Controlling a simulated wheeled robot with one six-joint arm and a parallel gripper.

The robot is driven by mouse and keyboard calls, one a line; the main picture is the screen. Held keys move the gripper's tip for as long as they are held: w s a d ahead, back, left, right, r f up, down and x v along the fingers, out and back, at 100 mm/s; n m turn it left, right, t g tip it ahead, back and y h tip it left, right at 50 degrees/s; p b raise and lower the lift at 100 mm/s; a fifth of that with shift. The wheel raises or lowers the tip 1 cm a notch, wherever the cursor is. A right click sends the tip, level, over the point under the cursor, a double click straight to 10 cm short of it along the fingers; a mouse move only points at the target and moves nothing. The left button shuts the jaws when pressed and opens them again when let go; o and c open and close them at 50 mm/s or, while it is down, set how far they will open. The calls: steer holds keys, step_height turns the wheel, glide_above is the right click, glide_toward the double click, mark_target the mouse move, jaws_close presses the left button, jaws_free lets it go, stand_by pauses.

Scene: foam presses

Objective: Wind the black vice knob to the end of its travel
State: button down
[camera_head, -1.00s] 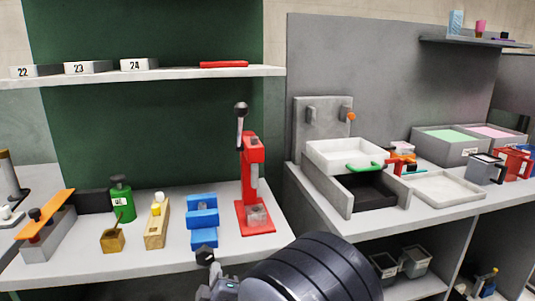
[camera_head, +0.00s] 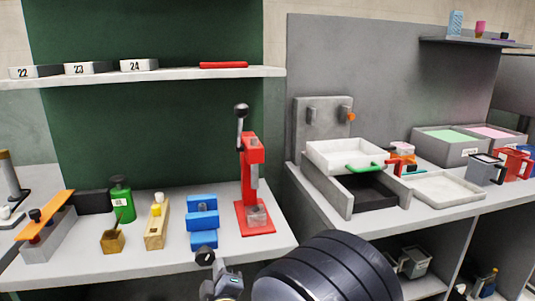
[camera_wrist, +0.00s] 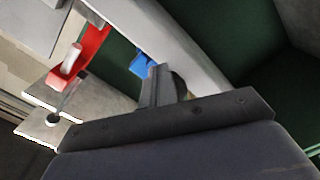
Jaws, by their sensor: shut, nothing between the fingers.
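The blue vice (camera_head: 202,222) stands near the front edge of the bench. Its black knob (camera_head: 205,254) sticks out at the front, over the edge. My gripper (camera_head: 219,266) is shut and empty, just to the lower right of the knob in the head view. I cannot tell whether it touches the knob. In the wrist view the shut dark fingers (camera_wrist: 157,82) point up the picture, with part of the blue vice (camera_wrist: 139,65) beyond them. A dark rounded shape beside the fingers there may be the knob.
A red press (camera_head: 250,185) stands right of the vice. A wooden block (camera_head: 157,228), a brass pot (camera_head: 112,241) and a green bottle (camera_head: 122,200) stand left. The shelf (camera_head: 180,77) hangs above. My arm covers the area below the bench's front edge.

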steer(key=shift+d+r, duration=0.15)
steer(key=shift+r, duration=0.65)
steer(key=shift+w+d, duration=0.1)
steer(key=shift+d, duration=0.2)
steer(key=v, duration=0.6)
steer(key=shift+f, duration=0.2)
